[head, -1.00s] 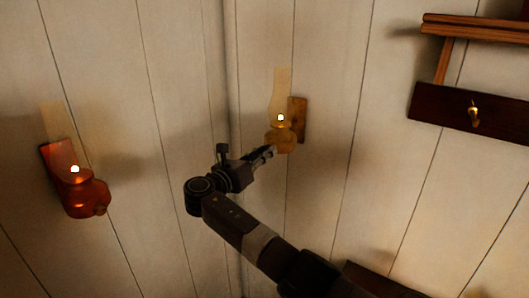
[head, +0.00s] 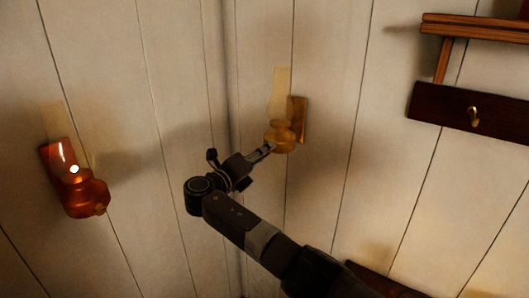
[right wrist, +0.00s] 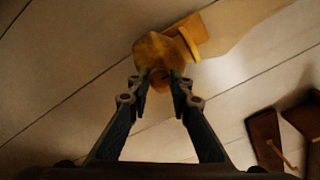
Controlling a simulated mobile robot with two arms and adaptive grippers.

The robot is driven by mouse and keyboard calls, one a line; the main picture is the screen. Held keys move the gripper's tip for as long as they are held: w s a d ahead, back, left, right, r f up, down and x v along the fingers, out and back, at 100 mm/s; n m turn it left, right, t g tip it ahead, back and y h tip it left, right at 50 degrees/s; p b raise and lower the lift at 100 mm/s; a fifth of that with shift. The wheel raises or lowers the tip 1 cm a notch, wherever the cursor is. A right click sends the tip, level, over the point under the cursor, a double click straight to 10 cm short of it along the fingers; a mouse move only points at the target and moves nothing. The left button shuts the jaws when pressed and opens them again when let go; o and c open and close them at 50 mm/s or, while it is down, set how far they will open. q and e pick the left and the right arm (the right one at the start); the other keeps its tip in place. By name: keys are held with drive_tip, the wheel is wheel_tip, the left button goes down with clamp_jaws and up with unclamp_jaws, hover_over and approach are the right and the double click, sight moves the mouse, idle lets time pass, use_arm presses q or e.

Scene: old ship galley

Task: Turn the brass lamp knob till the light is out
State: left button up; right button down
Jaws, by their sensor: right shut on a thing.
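The brass lamp (head: 280,135) hangs on the wall just right of the corner in the head view, with a clear glass chimney (head: 281,92) and no flame showing in it. In the right wrist view the lamp body (right wrist: 155,52) is at the top centre. Its knob (right wrist: 161,80) sits between my fingertips. My right gripper (head: 268,150) reaches the lamp from the lower left and is shut on the knob; the right wrist view shows the fingers (right wrist: 162,82) on either side of it. My left gripper is not in view.
A red lamp (head: 85,195) with a lit flame hangs on the left wall. A wooden shelf (head: 475,30) and a dark board (head: 440,104) with a brass hook (head: 474,115) are at the upper right. The wall between is bare.

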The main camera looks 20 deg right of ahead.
drive_tip(key=shift+f, duration=0.15)
idle(0.3)
drive_tip(key=c, duration=1.7)
unclamp_jaws()
drive_tip(key=shift+c, duration=0.2)
drive_tip(key=v, duration=1.2)
